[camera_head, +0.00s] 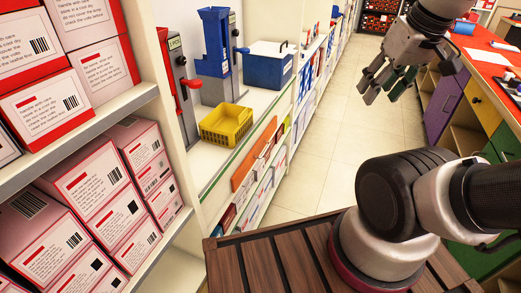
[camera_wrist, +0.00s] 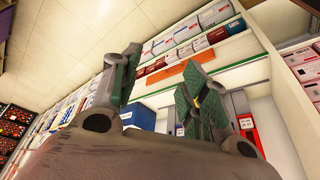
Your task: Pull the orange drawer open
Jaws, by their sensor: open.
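The orange drawer (camera_head: 483,102) is a yellow-orange front with a small dark handle, in the counter at the right of the head view. It appears closed. A purple drawer front (camera_head: 443,106) is to its left and a green one (camera_head: 505,143) below it to the right. My gripper (camera_head: 383,92) is open and empty, in the air over the aisle, left of the counter and apart from the drawer. Its two spread fingers also show in the wrist view (camera_wrist: 165,65), with nothing between them. The drawer is not visible in the wrist view.
The red countertop (camera_head: 482,50) holds several items. Shelves with boxes (camera_head: 102,175) stand at the left, with a yellow basket (camera_head: 226,125) and a blue box (camera_head: 268,67) beyond. The tiled aisle floor (camera_head: 325,130) is clear. Open cubbies are among the drawers.

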